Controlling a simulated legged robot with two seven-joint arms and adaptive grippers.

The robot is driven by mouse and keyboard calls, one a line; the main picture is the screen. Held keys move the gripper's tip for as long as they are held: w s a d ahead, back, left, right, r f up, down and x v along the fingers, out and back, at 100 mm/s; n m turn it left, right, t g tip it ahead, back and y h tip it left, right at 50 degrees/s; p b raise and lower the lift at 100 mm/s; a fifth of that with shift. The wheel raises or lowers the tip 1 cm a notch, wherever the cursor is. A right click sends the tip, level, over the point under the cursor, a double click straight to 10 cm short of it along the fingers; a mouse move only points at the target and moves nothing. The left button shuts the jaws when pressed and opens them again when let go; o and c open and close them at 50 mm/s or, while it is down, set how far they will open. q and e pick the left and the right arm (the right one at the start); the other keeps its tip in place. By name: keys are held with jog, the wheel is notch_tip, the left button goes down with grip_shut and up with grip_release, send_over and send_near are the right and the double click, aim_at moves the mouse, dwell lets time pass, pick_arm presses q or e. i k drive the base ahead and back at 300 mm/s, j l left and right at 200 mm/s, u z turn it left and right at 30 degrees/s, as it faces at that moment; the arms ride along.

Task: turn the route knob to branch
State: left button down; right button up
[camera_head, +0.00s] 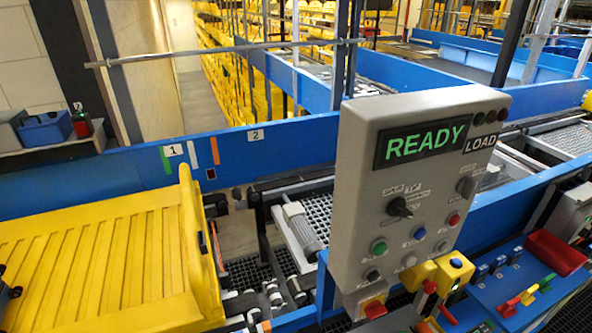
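The grey control box (352,150) stands right of centre. Its display (426,143) reads READY in green, with a LOAD label (481,143) beside it. A black pointer knob (399,207) sits below the display, with small white labels around it. The labels are too small to read, so I cannot tell which position the knob points to or confirm that it is the route knob. Neither gripper can be made out, and nothing visible touches the knob.
Green (379,247), blue (420,233) and red (454,220) buttons sit below the knob. A yellow tray (190,245) lies at left. A yellow-and-red device (455,268), a red bin (556,252) and coloured levers (528,294) are at lower right. Blue rails (300,143) cross behind.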

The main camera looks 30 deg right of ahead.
aim_at(397, 207)
jog(key=z, duration=1.65)
